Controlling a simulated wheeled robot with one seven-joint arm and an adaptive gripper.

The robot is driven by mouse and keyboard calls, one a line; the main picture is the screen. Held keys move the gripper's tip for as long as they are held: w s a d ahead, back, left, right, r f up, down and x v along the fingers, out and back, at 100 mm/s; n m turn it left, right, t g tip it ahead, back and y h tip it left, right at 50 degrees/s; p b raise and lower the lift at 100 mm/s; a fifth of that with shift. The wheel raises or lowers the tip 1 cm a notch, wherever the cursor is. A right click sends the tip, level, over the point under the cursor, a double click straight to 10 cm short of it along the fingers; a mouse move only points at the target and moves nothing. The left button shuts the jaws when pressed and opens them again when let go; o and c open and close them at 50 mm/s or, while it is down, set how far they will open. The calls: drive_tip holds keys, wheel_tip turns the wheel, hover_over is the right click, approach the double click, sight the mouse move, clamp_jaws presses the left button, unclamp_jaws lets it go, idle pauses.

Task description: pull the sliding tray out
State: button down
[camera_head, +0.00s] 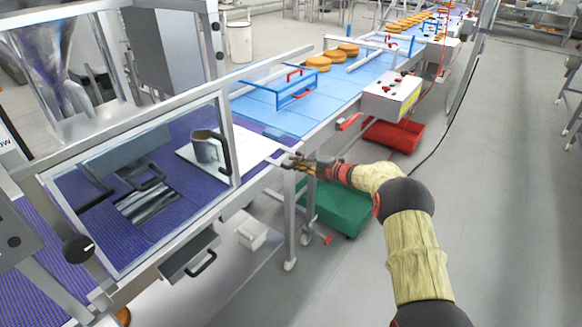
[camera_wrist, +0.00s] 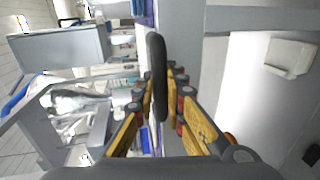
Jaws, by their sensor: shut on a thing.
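The sliding tray (camera_head: 250,140) is a flat white plate on the purple belt, sticking out past the right side of the clear-windowed enclosure. A grey jug (camera_head: 207,148) stands upright on it. My gripper (camera_head: 287,160) is at the tray's right-hand edge, reaching in from the right. In the wrist view, a dark upright handle bar (camera_wrist: 157,60) lies between the yellow finger pads of my gripper (camera_wrist: 158,88), which is shut on it. Where the handle joins the tray is hidden by my fingers in the head view.
The enclosure window has a black handle (camera_head: 224,150). A drawer (camera_head: 187,258) with a black handle is below. A green crate (camera_head: 337,208) and a red crate (camera_head: 393,134) stand under the conveyor. The floor (camera_head: 497,200) to the right is clear.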

drive_tip(key=shift+w+d, duration=0.15)
drive_tip(key=shift+d, duration=0.1)
drive_tip(key=c, duration=2.1)
unclamp_jaws()
drive_tip(key=shift+w+d+f, duration=0.1)
drive_tip(key=shift+w+d, duration=0.05)
drive_tip(key=shift+o, duration=1.3)
drive_tip(key=v, duration=1.2)
